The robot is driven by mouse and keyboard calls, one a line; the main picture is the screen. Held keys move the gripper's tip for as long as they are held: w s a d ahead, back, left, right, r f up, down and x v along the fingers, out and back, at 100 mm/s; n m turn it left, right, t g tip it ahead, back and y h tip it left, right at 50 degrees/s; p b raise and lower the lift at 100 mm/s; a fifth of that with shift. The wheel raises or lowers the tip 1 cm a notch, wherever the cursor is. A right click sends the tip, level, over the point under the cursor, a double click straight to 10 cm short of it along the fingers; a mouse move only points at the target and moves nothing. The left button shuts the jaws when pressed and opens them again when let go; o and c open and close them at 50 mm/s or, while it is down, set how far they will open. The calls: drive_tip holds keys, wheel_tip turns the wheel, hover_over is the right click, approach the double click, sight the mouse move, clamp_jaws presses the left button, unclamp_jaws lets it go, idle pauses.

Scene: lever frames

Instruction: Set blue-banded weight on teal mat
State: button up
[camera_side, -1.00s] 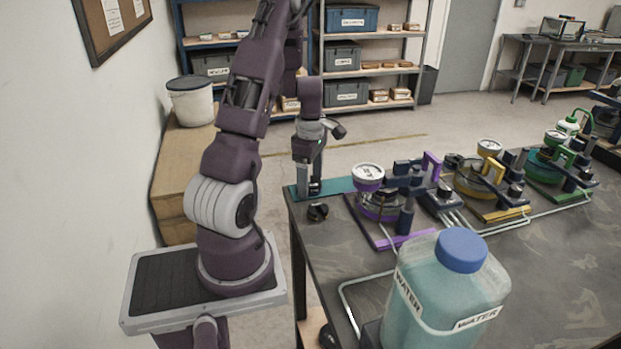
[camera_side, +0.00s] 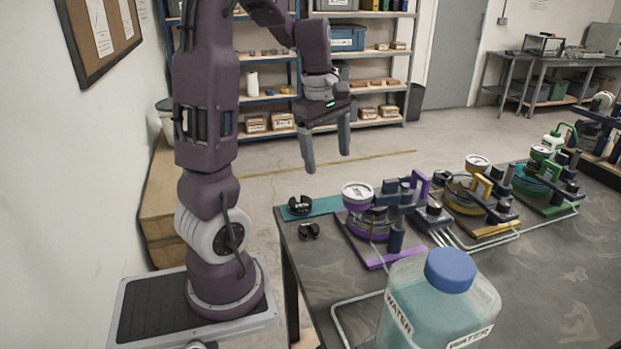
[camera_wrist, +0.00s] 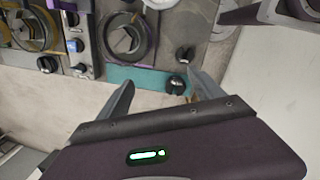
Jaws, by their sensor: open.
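The teal mat (camera_side: 327,205) is a strip along the far left edge of the table; it also shows in the wrist view (camera_wrist: 145,78). A dark, round, slotted weight (camera_side: 299,206) rests on the mat near its left end; it also shows in the wrist view (camera_wrist: 176,85). A second dark weight (camera_side: 309,230) sits on the bare table just in front of the mat, and in the wrist view (camera_wrist: 185,54). I cannot make out a blue band on either. My gripper (camera_side: 326,160) is open and empty, well above the mat, its fingers pointing down.
A purple rig with a round gauge (camera_side: 357,195) stands right of the mat, with yellow (camera_side: 478,185) and green (camera_side: 545,170) rigs beyond. A large water jug (camera_side: 438,300) stands at the near edge. The air around my gripper is clear.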

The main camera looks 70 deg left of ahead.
drive_tip(key=s+d+r+m+t, duration=0.1)
drive_tip(key=d+r+m, duration=0.2)
drive_tip(key=d+m, duration=0.4)
drive_tip(key=s+d+r+m+t, duration=0.1)
drive_tip(key=d+r+m, duration=0.1)
drive_tip(key=d+m, duration=0.5)
drive_tip(key=s+d+m+t, duration=0.2)
drive_tip(key=s+d+m, duration=0.5)
drive_tip(key=d+m, duration=0.1)
drive_tip(key=shift+s+d, duration=0.35)
drive_tip(key=shift+d, duration=0.35)
